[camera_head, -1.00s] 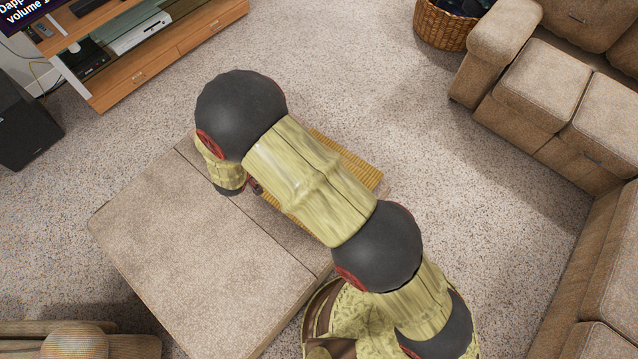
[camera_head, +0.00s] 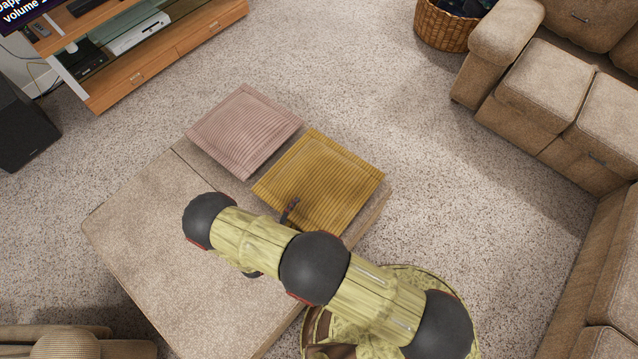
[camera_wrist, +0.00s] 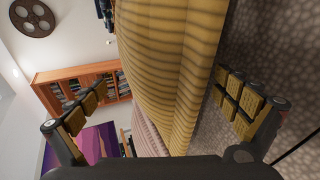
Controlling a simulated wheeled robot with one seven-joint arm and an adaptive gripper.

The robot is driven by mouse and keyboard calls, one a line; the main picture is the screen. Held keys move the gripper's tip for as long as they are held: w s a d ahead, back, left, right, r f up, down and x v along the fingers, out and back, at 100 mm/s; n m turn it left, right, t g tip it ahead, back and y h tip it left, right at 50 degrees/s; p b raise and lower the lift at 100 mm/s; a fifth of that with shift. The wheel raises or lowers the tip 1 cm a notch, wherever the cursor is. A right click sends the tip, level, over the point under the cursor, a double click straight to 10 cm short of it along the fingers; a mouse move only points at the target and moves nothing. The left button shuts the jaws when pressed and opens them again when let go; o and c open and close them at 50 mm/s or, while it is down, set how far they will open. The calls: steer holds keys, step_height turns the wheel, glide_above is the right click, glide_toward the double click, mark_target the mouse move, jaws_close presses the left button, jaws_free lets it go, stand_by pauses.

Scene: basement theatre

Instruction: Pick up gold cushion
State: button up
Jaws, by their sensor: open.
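The gold cushion (camera_head: 335,180) is square and ribbed, and it lies on the end of the beige ottoman (camera_head: 190,265). My gripper (camera_head: 289,211) is at the cushion's near-left side in the head view, mostly hidden by my arm, with a dark finger showing against the cushion. In the wrist view my gripper (camera_wrist: 165,105) is open, one finger at the left and one at the right. The gold cushion (camera_wrist: 178,60) fills the space between and beyond them, with a visible gap to each finger. I cannot tell whether anything touches.
A pink ribbed cushion (camera_head: 243,130) lies beside the gold one, toward the back left. A brown sofa (camera_head: 540,85) stands at the right, a wicker basket (camera_head: 445,25) at the back, and a wooden TV stand (camera_head: 150,70) at the back left. Open carpet lies between them.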

mark_target(304, 202)
steer(key=b+x, duration=0.1)
steer(key=x, duration=0.6)
steer(key=shift+w+d+f+b, duration=0.15)
steer(key=shift+w+f+b, duration=0.1)
steer(key=shift+b, duration=0.1)
steer(key=shift+r, duration=0.1)
steer(key=c, duration=0.3)
steer(key=c, duration=1.3)
